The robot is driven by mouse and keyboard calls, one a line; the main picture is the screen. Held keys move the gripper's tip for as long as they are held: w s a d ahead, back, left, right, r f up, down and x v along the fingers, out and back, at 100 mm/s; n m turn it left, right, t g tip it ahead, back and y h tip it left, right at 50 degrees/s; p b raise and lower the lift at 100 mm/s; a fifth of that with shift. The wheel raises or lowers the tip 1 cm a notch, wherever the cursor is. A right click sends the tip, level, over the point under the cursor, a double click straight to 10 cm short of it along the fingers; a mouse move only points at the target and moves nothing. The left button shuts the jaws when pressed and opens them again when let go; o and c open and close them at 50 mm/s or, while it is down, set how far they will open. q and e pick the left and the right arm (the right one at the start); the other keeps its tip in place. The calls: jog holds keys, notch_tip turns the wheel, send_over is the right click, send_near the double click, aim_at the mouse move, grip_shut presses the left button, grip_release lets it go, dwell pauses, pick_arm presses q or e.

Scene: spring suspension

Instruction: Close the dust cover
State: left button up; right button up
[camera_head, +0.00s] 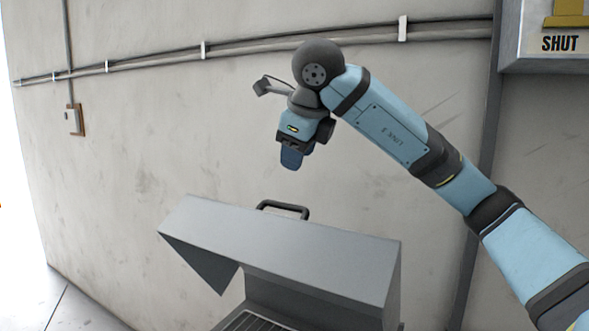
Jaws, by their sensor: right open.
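The dust cover (285,247) is a grey sheet-metal hood in the lower middle of the head view. It stands raised, with an open gap under its left side. A dark handle (284,207) sticks up at its far edge. Below it, part of a grey box with a ribbed dark surface (260,322) shows at the bottom edge. My right gripper (292,160) points down above and behind the handle, apart from it. It is open and nothing shows in it. My left gripper is not in view.
A concrete wall (130,150) with pipes (150,62) running along it stands behind. A small switch box (73,120) is on the wall at left. A grey cabinet with a SHUT sign (560,43) is at upper right. Free air lies left of my right arm.

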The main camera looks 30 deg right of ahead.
jog(key=shift+s+r, duration=0.1)
jog(key=shift+r, duration=0.05)
jog(key=c, duration=0.5)
jog(key=w+n+g+p, duration=0.1)
jog(key=w+n, duration=0.1)
jog(key=w+d+n+g, duration=0.1)
jog(key=n, duration=0.2)
jog(key=w+r+n+g+p, duration=0.1)
jog(key=w+n, duration=0.1)
jog(key=shift+w+d+n+y+p, duration=0.3)
jog(key=shift+d+p, duration=0.05)
grip_shut()
jog(key=shift+w+d+n+g+y+p, duration=0.8)
jog(key=shift+w+d+n+g+p, duration=1.15)
jog(key=shift+n, duration=2.85)
notch_tip(320, 180, down, 12)
jog(key=a+p, duration=0.1)
jog(key=a, duration=0.1)
jog(key=shift+s+a+r, duration=0.2)
jog(key=shift+a+r, duration=0.05)
jog(key=shift+a, duration=0.05)
